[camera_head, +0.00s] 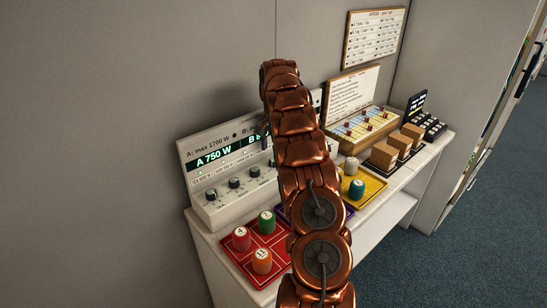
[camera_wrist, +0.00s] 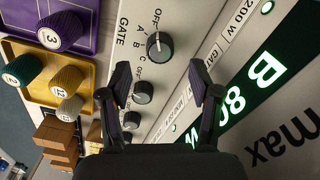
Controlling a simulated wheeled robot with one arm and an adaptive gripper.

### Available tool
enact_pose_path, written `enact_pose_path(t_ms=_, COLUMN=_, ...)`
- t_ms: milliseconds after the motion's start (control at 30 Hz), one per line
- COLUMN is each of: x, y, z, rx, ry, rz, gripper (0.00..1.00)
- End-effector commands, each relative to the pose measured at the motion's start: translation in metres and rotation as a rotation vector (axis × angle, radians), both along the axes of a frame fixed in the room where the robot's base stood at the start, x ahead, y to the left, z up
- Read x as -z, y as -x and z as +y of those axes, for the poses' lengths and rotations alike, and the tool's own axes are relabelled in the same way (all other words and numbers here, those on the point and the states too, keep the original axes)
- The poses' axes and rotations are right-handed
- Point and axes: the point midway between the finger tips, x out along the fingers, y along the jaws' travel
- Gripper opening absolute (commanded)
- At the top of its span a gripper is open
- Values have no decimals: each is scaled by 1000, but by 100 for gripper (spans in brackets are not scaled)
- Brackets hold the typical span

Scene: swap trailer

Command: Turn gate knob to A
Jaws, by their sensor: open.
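The gate knob (camera_wrist: 160,46) is a dark round dial on a pale panel in the wrist view, beside the word GATE and the marks OFF, A, B and C. Its white pointer line appears to point towards OFF. My gripper (camera_wrist: 161,78) is open and empty. Its two dark fingertips are apart, one to each side just below the knob in the picture, and the knob is not between them. I cannot tell how far they are from the panel. In the head view, my arm covers part of the control panel (camera_head: 202,180), and the gripper is largely hidden.
More knobs (camera_wrist: 142,92) line the panel below the gate knob in the wrist view. A green display (camera_wrist: 262,75) is at the right. Red (camera_head: 258,277) and yellow (camera_head: 375,187) trays with numbered spools stand on the counter. Wooden blocks (camera_head: 383,155) are further right.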

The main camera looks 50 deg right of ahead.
Motion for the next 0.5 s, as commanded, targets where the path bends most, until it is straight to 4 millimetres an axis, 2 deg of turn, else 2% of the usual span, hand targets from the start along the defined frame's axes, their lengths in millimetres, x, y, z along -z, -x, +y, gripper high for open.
enact_pose_path(t_ms=300, x=37, y=1, z=0, rx=0, ry=-3, rz=4, gripper=63)
enact_pose_path(t_ms=500, x=48, y=0, z=-1, rx=0, ry=2, rz=-2, gripper=63)
